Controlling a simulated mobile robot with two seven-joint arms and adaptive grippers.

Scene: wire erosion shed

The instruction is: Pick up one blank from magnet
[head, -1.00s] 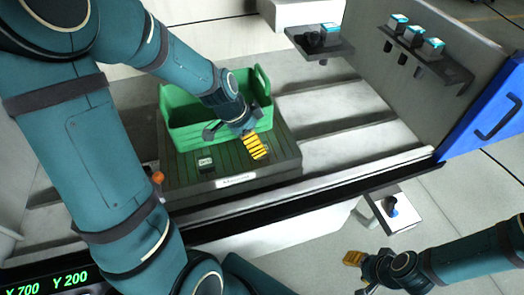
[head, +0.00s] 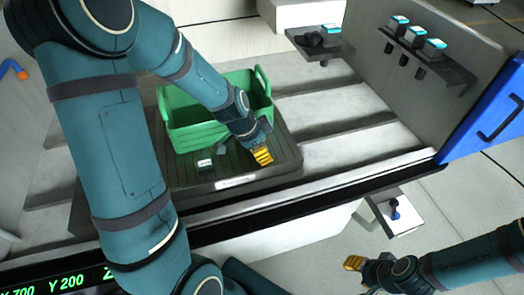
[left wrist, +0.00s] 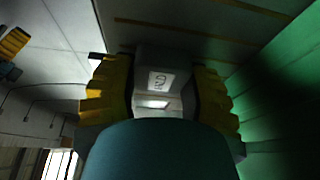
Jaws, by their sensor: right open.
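My left gripper (head: 262,155) is low over the dark magnet plate (head: 235,182), at its right part beside the green bin. In the left wrist view its two yellow fingers (left wrist: 165,95) stand on either side of a grey block (left wrist: 163,60) with a white label, which looks like a blank. I cannot tell whether the fingers touch it. Another small blank with a white label (head: 205,165) sits on the plate to the left of the gripper in the head view. My right gripper (head: 354,264) is off at the lower right, open, away from the plate.
The green bin (head: 190,133) stands at the back of the plate, close to my left forearm. Shelves with teal-topped pieces (head: 418,42) are on the right wall. A small ledge (head: 402,218) sticks out at the front. The slotted bed right of the plate is clear.

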